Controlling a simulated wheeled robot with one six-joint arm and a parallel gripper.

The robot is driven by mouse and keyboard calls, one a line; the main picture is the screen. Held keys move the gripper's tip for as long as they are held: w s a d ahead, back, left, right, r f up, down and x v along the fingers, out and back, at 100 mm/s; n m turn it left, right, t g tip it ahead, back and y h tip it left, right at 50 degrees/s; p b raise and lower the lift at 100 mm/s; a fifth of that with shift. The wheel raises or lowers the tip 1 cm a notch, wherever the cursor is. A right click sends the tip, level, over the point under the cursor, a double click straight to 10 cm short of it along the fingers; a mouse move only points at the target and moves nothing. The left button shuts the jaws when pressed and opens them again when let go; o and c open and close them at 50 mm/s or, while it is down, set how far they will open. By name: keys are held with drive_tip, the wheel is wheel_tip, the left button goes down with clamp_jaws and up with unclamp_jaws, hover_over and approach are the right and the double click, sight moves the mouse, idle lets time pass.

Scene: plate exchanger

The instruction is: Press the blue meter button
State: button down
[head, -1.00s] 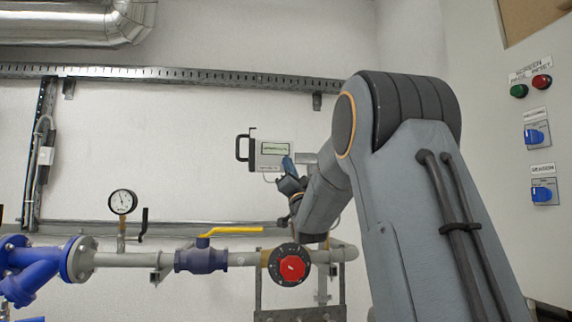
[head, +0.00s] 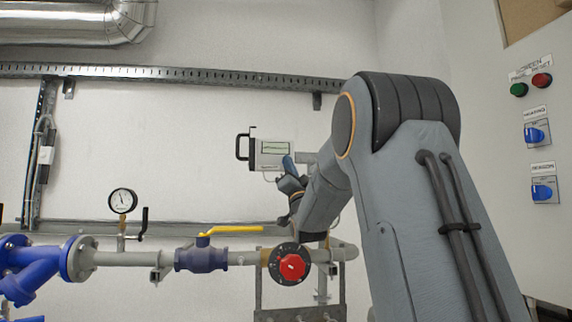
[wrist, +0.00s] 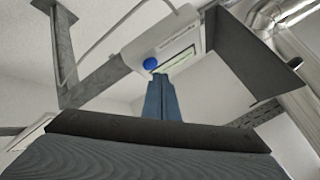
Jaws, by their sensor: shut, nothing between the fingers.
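The white meter (head: 270,147) with a greenish display hangs on the wall in the head view. In the wrist view the meter's pale housing (wrist: 150,38) is close, with the round blue button (wrist: 151,63) beside the display. My gripper (wrist: 160,76) is shut and empty, its blue fingertips just below the button in the picture and overlapping the display's lower end. A gap to the meter's face cannot be judged. In the head view my gripper (head: 288,162) is at the meter's lower right edge; the button does not show there.
A pipe with a yellow-handled valve (head: 203,257), a red knob (head: 291,267) and a pressure gauge (head: 123,201) runs below the meter. A panel with a green button (head: 518,89) and blue switches (head: 537,134) stands at right.

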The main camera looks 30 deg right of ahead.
drive_tip(key=shift+w+d, duration=0.1)
drive_tip(key=shift+w, duration=0.2)
drive_tip(key=shift+w+d+b, duration=0.1)
drive_tip(key=shift+w+b, duration=0.25)
drive_tip(key=shift+b, duration=0.15)
idle(0.5)
idle(0.4)
drive_tip(key=shift+s+a+b, duration=0.2)
drive_tip(key=shift+s+b, duration=0.35)
drive_tip(key=shift+s, duration=0.2)
drive_tip(key=s+b, duration=0.1)
drive_tip(key=s, duration=0.1)
drive_tip(key=s+a+b, duration=0.1)
drive_tip(key=s, duration=0.2)
drive_tip(key=shift+a, duration=0.2)
idle(0.4)
